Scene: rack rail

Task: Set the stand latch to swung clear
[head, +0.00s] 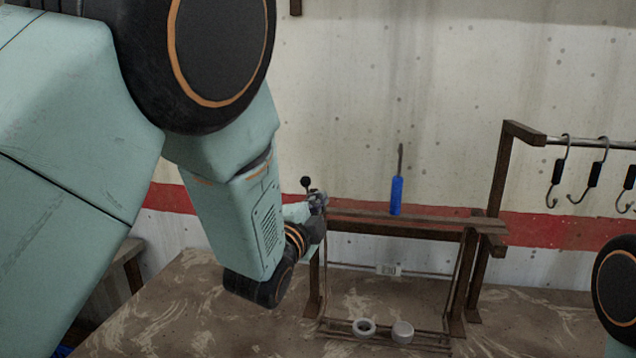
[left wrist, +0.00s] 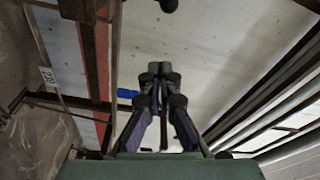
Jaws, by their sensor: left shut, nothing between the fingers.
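The brown stand (head: 365,227) is upright on the bench. A dark ball knob (head: 306,182) on a short stem rises at the left end of its top bar and appears to belong to the latch. The knob also shows at the top edge of the left wrist view (left wrist: 168,5). My left gripper (head: 319,198) is beside the knob at that end, shut and empty; its closed fingertips show in the left wrist view (left wrist: 160,68), with a gap in the picture between them and the knob. The gripper hides the latch's base, so its setting cannot be told. My right gripper is out of view.
A blue-handled screwdriver (head: 397,194) stands at the top bar. Black-gripped hooks (head: 595,175) hang from a rail (head: 570,142) at right. The bench (head: 200,310) is clear at left.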

